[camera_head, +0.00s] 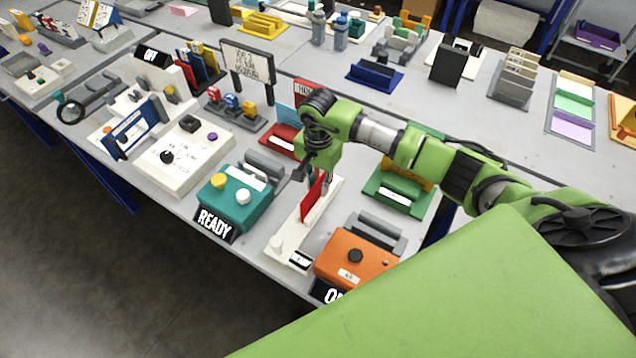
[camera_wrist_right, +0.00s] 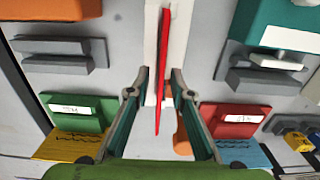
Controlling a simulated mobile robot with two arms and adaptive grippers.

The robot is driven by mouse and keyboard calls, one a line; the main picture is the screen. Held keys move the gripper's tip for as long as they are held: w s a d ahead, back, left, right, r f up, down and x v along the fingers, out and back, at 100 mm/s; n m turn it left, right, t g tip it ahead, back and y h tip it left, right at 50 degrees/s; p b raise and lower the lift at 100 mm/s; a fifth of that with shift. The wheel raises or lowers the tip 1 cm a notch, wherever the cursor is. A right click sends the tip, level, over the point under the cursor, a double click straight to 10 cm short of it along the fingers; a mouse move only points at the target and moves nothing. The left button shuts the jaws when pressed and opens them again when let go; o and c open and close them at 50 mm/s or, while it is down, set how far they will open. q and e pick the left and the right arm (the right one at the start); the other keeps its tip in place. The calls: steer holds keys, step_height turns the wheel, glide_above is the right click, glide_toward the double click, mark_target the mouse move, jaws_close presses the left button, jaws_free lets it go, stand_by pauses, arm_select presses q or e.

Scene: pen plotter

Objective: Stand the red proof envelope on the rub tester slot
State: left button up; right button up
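The red proof envelope (camera_head: 313,198) is a thin red panel. It stands upright, edge-on to the wrist camera, on a long white narrow base (camera_head: 283,242), which looks like the rub tester. My right gripper (camera_head: 326,180) is at the envelope's upper end, pointing down. In the right wrist view, its two fingers (camera_wrist_right: 161,72) are apart, one on each side of the red envelope (camera_wrist_right: 161,60), with a visible gap on both sides. The envelope's lower edge and the slot are not clear. My left gripper is not in view.
A teal device with a READY sign (camera_head: 235,200) stands left of the white base. An orange device (camera_head: 352,262) stands to its right. A green holder (camera_head: 400,192) and a red holder (camera_head: 283,139) are close behind. The table's front edge is near.

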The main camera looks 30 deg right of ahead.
steer(key=shift+r, duration=0.1)
steer(key=shift+r+p, duration=0.15)
steer(key=shift+p, duration=0.15)
step_height(320, 180, up, 10)
steer(key=b, duration=0.4)
steer(key=shift+r, duration=0.9)
